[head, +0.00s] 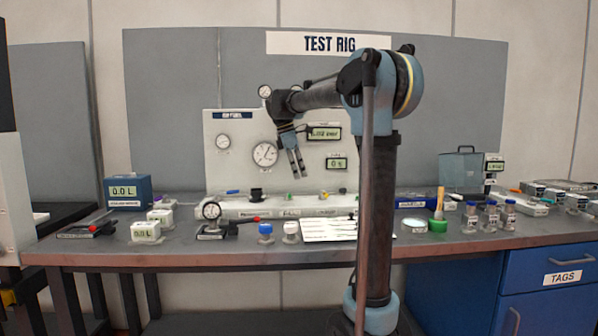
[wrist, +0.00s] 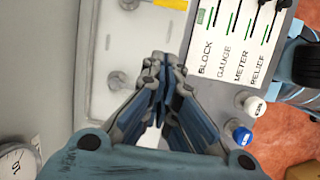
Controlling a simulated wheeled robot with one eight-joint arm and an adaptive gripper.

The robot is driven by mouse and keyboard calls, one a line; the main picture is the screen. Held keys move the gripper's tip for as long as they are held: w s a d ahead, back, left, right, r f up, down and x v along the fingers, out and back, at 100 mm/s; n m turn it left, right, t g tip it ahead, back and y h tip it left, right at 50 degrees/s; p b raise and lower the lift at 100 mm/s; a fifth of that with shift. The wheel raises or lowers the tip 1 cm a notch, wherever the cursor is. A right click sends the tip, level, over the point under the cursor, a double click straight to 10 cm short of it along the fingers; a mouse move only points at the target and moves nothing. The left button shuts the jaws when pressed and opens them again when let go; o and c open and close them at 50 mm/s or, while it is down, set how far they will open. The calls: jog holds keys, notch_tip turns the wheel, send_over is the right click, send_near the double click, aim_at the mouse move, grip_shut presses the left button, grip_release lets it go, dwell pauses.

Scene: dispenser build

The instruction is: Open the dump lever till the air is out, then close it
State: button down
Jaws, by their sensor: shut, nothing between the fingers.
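One lever (head: 246,221) runs right from a small gauge block on the bench; the other lever (head: 101,222) is on a dark plate at the far left. I cannot read a dump label on either. My gripper (head: 297,177) hangs in the air in front of the white gauge panel, pointing down, above the bench and apart from both levers. In the wrist view my gripper (wrist: 160,62) is shut and empty over a pale base plate. No lever shows clearly there; the fingers hide part of the plate.
The panel (head: 231,145) carries round dials and digital displays. A small gauge (head: 211,211) stands at the bench front. Blue-capped (head: 265,230) and white-capped (head: 290,231) bottles stand beside a labelled card (head: 328,229). Blue box (head: 127,191) reads 0.0 L. Several jars stand right.

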aim_at(325, 194)
jog(key=x, duration=0.6)
jog(key=shift+f, duration=0.15)
jog(key=shift+d+f, duration=0.2)
jog(key=shift+d, duration=1)
jog(key=shift+d+f, duration=0.15)
jog(key=shift+d, duration=0.65)
jog(key=shift+s+a, duration=0.1)
jog(key=shift+s, duration=0.05)
